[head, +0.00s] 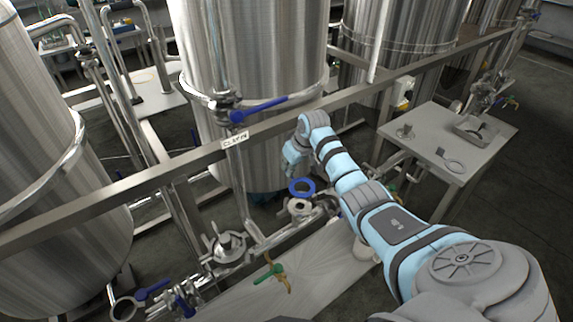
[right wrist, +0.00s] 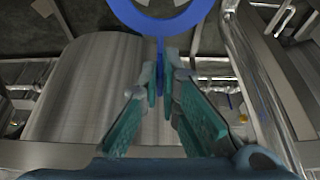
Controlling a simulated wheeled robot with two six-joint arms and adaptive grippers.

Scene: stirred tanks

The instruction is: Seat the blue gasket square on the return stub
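The blue gasket (head: 302,194) is a flat ring with a narrow tab. In the head view it is just above a round, open pipe end (head: 298,208), which looks like the return stub; I cannot tell whether they touch. My right gripper (head: 294,168) is behind the ring. In the right wrist view, the fingers of my right gripper (right wrist: 161,80) are closed on the tab, and the blue gasket (right wrist: 193,18) extends beyond their tips, cut off by the top edge. My left gripper is out of view.
A steel rail (head: 160,178) with a label runs across, in front of large steel tanks (head: 250,60). A blue-handled valve (head: 258,108) and a green-handled valve (head: 268,272) are nearby. A side table (head: 450,120) at right holds a tray (head: 476,130) and small parts.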

